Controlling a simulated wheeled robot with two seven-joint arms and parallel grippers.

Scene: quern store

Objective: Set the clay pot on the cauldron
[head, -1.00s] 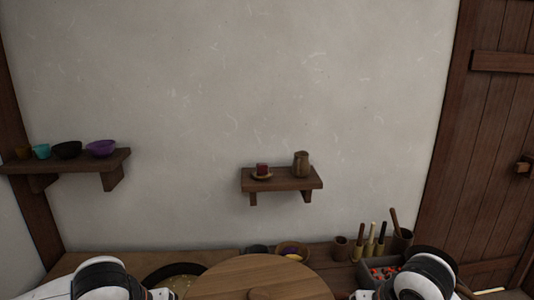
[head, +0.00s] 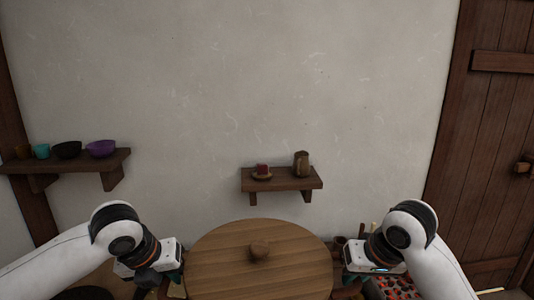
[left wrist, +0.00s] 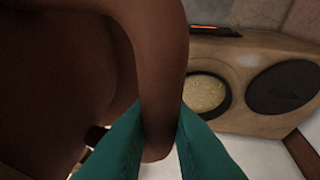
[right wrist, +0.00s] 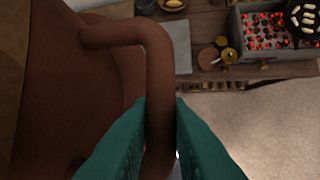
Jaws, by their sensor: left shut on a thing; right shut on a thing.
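The brown clay pot, with a round wooden lid (head: 225,262) and a knob on top, is held up between my two arms in the head view. My left gripper (head: 172,280) is shut on its left loop handle; the left wrist view shows teal fingers on both sides of the handle (left wrist: 160,60). My right gripper (head: 353,272) is shut on the other handle (right wrist: 158,75). In the left wrist view, a round opening with pale contents (left wrist: 207,93), possibly the cauldron, is set in a clay stove (left wrist: 225,55). The pot appears level.
A dark round lid or plate (left wrist: 283,87) lies on the stove. A tray of glowing coals (right wrist: 265,32) with a black pan (right wrist: 306,14) stands to the right. Wall shelves hold bowls (head: 101,148) and a jug (head: 301,163). A plank door (head: 490,130) is at the right.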

